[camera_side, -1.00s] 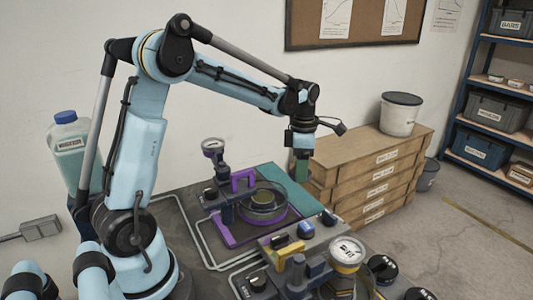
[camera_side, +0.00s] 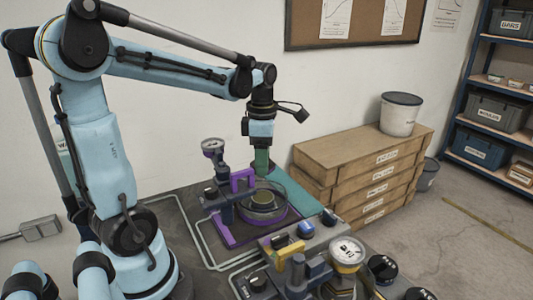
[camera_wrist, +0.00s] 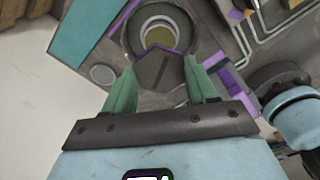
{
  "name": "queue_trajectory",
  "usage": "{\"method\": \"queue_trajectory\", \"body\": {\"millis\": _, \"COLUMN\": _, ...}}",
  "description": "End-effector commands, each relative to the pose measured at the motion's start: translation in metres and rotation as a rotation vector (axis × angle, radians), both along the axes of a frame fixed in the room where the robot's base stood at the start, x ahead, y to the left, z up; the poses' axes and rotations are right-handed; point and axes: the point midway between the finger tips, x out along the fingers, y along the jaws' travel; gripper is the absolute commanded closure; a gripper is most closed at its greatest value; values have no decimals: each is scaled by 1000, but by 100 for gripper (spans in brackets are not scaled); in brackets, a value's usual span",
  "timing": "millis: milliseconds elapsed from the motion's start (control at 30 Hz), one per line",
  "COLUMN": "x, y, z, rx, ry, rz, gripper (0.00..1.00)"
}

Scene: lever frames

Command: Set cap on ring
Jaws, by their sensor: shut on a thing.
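My gripper (camera_side: 261,160) points down with its green fingers above the back part of the ring fixture. In the wrist view my gripper (camera_wrist: 160,73) is shut on a dark grey, flat, angular piece, which looks like the cap (camera_wrist: 157,70). I cannot make out the cap in the side view. The ring (camera_side: 283,213) is a round dark rim on a purple-edged base, with a yellowish round core inside. In the wrist view the ring (camera_wrist: 128,36) lies just beyond the cap, which overlaps its near edge in the picture. The gap in height is unclear.
A purple handle (camera_side: 243,179) and a post with a gauge (camera_side: 213,147) stand left of the ring. A second station with a yellow handle (camera_side: 291,246) and gauge (camera_side: 347,252) is in front. A teal panel (camera_side: 312,193) lies at right, before stacked wooden boxes (camera_side: 362,170).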

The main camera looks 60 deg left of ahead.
Motion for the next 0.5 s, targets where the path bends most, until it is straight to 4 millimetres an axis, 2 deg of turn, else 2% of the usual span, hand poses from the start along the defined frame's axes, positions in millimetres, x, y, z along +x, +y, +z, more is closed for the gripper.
{"method": "queue_trajectory", "body": {"millis": 500, "x": 0, "y": 0, "z": -32, "rx": 0, "ry": 0, "rz": 0, "gripper": 86}}
